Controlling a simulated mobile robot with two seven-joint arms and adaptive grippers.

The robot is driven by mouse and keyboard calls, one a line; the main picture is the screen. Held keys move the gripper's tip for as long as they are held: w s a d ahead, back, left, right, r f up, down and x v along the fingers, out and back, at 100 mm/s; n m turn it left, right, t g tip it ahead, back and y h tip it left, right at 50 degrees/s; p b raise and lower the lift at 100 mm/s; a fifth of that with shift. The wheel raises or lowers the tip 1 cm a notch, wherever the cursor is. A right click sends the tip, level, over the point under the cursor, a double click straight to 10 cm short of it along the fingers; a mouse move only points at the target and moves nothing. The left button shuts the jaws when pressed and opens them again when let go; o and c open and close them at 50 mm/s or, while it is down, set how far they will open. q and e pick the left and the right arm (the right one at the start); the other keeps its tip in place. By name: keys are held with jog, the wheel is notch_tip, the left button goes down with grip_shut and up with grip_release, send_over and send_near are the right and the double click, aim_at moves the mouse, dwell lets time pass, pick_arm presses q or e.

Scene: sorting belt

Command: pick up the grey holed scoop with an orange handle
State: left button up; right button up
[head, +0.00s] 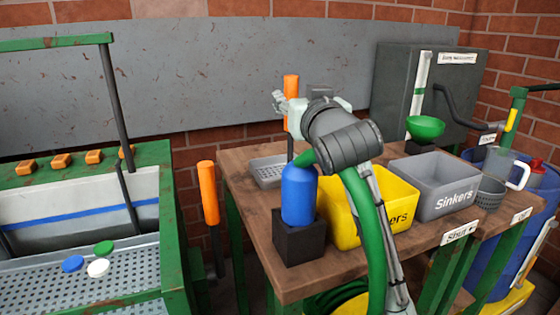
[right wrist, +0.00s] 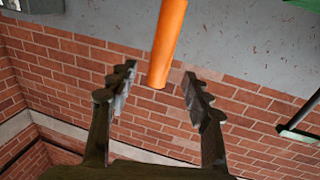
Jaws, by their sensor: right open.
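The grey holed scoop (head: 268,173) rests on the wooden table's back left part. Its dark shaft stands upright and carries an orange handle (head: 291,88); the gripper and the blue bottle partly hide it. My right gripper (head: 298,103) is open at the handle's height. In the right wrist view, the orange handle (right wrist: 167,42) shows between the two open fingers (right wrist: 158,76), with a gap on each side. I cannot tell how deep it lies between them. The scoop's pan is not in the right wrist view. My left gripper is not in view.
A blue bottle (head: 298,195) stands on a black block (head: 299,243) in front of the scoop. A yellow bin (head: 345,228) and a grey "Sinkers" bin (head: 450,200) stand to the right. Another orange handle (head: 208,190) stands left of the table. A grey panel (head: 200,75) lies behind.

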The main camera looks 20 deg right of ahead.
aim_at(293, 89)
jog(key=x, duration=0.3)
jog(key=p+x, duration=0.1)
jog(key=x, duration=0.1)
jog(key=shift+w+d+r, duration=0.1)
jog(key=shift+w+r, duration=0.15)
jog(key=shift+r, duration=0.15)
jog(key=shift+w+d, duration=0.1)
jog(key=shift+w, duration=0.25)
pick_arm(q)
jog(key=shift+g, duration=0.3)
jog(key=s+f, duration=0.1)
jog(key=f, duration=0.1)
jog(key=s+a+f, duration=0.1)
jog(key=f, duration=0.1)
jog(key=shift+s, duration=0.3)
pick_arm(e)
jog(key=shift+c, duration=0.2)
grip_shut()
